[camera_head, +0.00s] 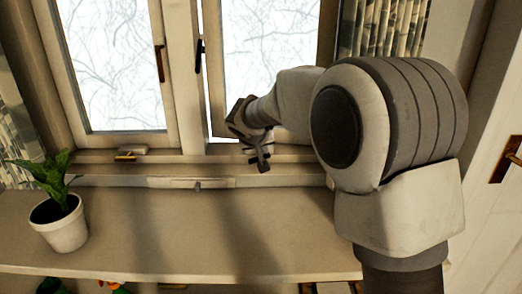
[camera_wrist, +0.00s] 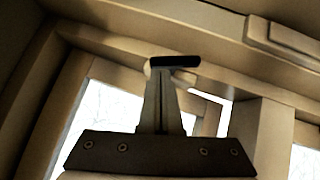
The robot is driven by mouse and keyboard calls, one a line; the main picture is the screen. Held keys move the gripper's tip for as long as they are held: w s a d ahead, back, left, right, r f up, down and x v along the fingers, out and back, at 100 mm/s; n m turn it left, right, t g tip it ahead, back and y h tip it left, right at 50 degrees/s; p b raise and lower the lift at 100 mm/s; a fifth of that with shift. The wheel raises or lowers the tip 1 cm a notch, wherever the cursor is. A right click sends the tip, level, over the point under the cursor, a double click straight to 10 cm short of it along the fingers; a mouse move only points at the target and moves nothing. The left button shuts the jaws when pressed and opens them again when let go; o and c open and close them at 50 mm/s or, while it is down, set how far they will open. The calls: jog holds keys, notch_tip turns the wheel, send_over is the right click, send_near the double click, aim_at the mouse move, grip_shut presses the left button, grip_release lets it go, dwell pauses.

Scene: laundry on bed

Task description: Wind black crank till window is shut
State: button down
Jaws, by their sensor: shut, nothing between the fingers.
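The black crank (camera_wrist: 175,61) shows in the wrist view as a short black bar at the tip of my fingers, with a pale base partly hidden behind them. My gripper (camera_head: 261,163) is shut and empty, low in front of the right window sash (camera_head: 270,55). It also shows in the wrist view (camera_wrist: 162,76), its fingertips at or just in front of the crank; I cannot tell whether they touch. In the head view my gripper hides most of the crank area. The right sash appears ajar, with a bright gap along its left edge.
The left sash (camera_head: 171,100) looks shut, with a brass-coloured crank (camera_head: 126,156) below it. A potted plant (camera_head: 62,228) stands at the left of the sill (camera_head: 160,235). The sill's middle is clear. Curtains (camera_head: 383,27) hang at the right, and a door handle (camera_head: 507,158) is farther right.

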aim_at(273, 173)
jog(key=d+m+y+p, duration=0.1)
jog(key=y+p, duration=0.1)
jog(key=shift+d+y, duration=0.2)
jog(key=shift+y, duration=0.1)
jog(key=m+y+p, duration=0.1)
jog(key=p, duration=0.1)
jog(key=d+y+p, duration=0.1)
jog(key=p, duration=0.2)
jog(key=shift+f+m, duration=0.3)
jog(key=shift+m, duration=0.1)
jog(key=y+p, duration=0.1)
jog(key=p, duration=0.1)
jog(key=y+p, duration=0.1)
jog(key=shift+d+f+m+p, duration=0.2)
jog(key=shift+f+m+p, duration=0.15)
jog(key=shift+f+m, duration=0.05)
jog(key=shift+d+f+m+y+p, duration=0.15)
jog(key=shift+f+m+y+p, duration=0.35)
jog(key=shift+y+p, duration=0.3)
jog(key=y, duration=0.1)
jog(key=f+m+t+y, duration=0.1)
jog(key=shift+d+f+m+y+b, duration=0.1)
jog(key=shift+f+m+y+b, duration=0.1)
jog(key=shift+m+y+b, duration=0.1)
jog(key=shift+f+b, duration=0.45)
jog(key=shift+f, duration=0.3)
